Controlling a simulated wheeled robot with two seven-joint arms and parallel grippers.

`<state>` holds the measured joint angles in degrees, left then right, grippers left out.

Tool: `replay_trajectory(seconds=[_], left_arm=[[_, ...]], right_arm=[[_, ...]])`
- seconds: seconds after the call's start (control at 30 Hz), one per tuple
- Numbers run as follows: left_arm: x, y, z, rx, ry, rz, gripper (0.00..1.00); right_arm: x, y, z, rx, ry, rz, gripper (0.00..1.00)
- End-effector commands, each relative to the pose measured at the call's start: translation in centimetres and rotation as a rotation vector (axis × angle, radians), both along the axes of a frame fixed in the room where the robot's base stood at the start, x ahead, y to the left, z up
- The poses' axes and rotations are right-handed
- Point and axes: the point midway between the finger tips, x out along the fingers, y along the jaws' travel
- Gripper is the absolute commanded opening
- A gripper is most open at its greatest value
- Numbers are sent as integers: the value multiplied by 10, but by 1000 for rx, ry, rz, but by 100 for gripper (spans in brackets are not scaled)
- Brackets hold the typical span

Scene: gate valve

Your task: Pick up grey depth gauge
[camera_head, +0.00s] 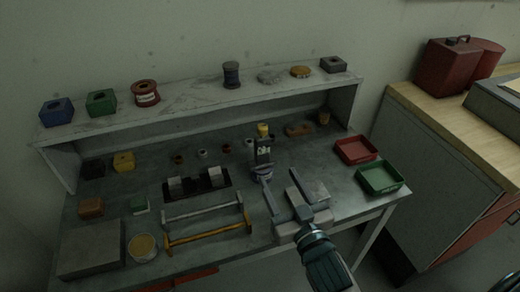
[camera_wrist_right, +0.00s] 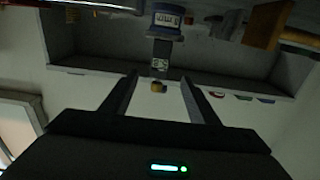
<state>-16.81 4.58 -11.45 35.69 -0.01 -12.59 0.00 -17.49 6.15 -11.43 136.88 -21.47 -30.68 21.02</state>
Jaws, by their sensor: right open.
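A grey upright tool with a pale label (camera_head: 263,152), which looks like the depth gauge, stands near the middle of the bench. It has a yellow top (camera_head: 263,130) and a round blue-grey base (camera_head: 261,174). In the right wrist view, its grey labelled shaft (camera_wrist_right: 159,63) and yellow end (camera_wrist_right: 157,87) appear between the fingers, beyond them. My right gripper (camera_head: 280,181) is open and empty, just in front and to the right of the tool, apart from it. My left gripper is not in view.
A black tray with metal parts (camera_head: 197,184) and grey and yellow bar handles (camera_head: 205,225) lie left of the gripper. A red bin (camera_head: 356,150) and a green bin (camera_head: 380,178) stand right. A shelf (camera_head: 200,97) with spools and blocks runs behind.

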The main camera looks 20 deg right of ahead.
Motion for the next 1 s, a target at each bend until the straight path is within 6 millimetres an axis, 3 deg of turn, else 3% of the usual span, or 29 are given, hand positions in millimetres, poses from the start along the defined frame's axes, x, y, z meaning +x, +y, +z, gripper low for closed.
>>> replay_trajectory(seconds=[0.2,0.37,0.63,1.0], left_arm=[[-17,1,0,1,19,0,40],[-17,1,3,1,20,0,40],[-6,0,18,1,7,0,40],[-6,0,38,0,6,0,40]], right_arm=[[0,0,0,0,1,0,55],[7,0,1,0,0,0,55],[47,2,4,-1,-1,0,55],[109,4,2,-1,1,0,55]])
